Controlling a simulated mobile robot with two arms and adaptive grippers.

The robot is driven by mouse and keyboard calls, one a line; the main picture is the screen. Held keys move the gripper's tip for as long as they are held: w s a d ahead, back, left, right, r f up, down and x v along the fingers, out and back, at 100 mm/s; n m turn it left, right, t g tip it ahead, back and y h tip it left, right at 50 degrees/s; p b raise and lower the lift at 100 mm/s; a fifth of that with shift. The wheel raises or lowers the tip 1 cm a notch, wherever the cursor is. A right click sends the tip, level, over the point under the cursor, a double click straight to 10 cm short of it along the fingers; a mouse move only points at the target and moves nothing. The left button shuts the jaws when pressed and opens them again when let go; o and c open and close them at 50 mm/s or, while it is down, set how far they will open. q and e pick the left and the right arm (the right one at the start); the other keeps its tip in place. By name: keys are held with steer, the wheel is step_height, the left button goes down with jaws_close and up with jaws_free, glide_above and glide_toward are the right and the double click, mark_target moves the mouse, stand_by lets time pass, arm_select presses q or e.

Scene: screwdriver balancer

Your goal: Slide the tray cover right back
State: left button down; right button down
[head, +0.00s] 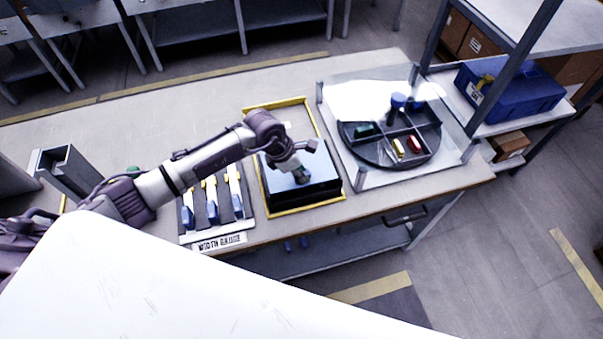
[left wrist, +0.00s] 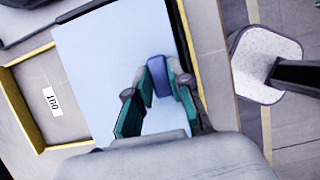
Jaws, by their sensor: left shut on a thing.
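The tray cover is a flat pale-blue plate (head: 318,160) on top of a black tray (head: 318,191), inside a yellow-edged area of the bench. In the left wrist view the cover (left wrist: 95,60) fills the middle, with a small dark-blue handle (left wrist: 157,72) standing on it. My left gripper (head: 302,177) reaches down over the cover. In the left wrist view its green-padded fingers (left wrist: 160,92) are shut on the handle, one on each side. The inside of the tray is hidden under the cover. My right gripper is not in view.
The yellow border (head: 279,103) frames bare bench behind the tray; a label (left wrist: 52,102) lies inside it. Left is a rack of blue-tipped tools (head: 212,196). Right is a round divided dark tray (head: 427,138) on a clear-topped stand. A shelf holds a blue crate (head: 512,92).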

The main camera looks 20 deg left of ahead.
arm_select(q)
steer(key=w+a+b, duration=0.2)
steer(key=w+b, duration=0.1)
steer(key=w+a+b, duration=0.2)
steer(key=w+b, duration=0.1)
steer(key=w+a+b, duration=0.2)
steer(key=w+b, duration=0.1)
steer(key=shift+f, duration=0.3)
steer(key=shift+w+a+r+b, duration=0.2)
steer(key=shift+w+r+b, duration=0.1)
steer(key=shift+b, duration=0.15)
steer(key=c, duration=1)
jaws_free()
steer(key=shift+c, duration=0.2)
steer(key=v, duration=1.2)
